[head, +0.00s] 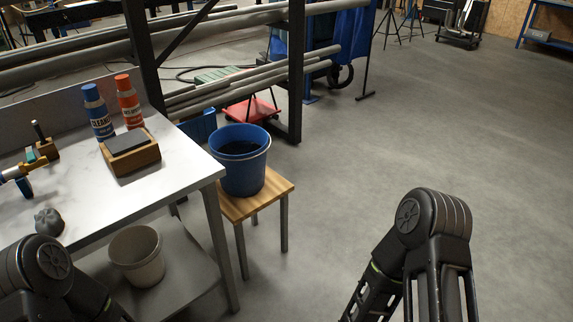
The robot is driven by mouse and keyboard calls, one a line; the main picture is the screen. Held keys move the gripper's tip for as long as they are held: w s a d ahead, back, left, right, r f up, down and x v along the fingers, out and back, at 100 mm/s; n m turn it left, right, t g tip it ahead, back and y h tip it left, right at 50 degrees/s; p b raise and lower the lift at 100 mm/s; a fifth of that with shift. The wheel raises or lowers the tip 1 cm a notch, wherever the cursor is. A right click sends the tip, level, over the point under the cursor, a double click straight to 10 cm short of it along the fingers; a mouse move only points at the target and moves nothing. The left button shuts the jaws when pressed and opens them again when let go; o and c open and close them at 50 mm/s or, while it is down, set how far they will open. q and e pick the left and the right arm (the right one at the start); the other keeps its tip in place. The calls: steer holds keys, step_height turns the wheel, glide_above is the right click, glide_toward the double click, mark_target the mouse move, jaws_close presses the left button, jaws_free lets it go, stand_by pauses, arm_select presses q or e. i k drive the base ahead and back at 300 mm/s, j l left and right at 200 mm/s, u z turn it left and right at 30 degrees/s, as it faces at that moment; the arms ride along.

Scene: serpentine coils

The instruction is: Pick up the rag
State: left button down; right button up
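A small crumpled dark grey lump (49,222), which looks like the rag, lies on the white table (160,186) near its front left part. It sits just above my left arm's rounded joint in the picture, with a gap between them. Only links of my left arm show at the lower left, and only links of my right arm show at the lower middle right. Neither gripper is in the picture, so their fingers are hidden.
On the table stand a blue bottle (98,112), a red bottle (128,101) and a wooden block with a dark top (130,153). A blue bucket (243,170) sits on a wooden stool (277,188). A pale bin (138,256) stands on the lower shelf. Floor at right is clear.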

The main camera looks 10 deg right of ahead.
mark_target(49, 222)
steer(key=u, duration=1.2)
steer(key=i+l, duration=0.1)
steer(key=l, duration=0.25)
steer(key=i+l+z, duration=0.1)
steer(key=l, duration=0.3)
steer(key=i+l, duration=0.2)
steer(key=l, duration=0.15)
steer(key=i+l+z, duration=0.1)
steer(key=l, duration=0.25)
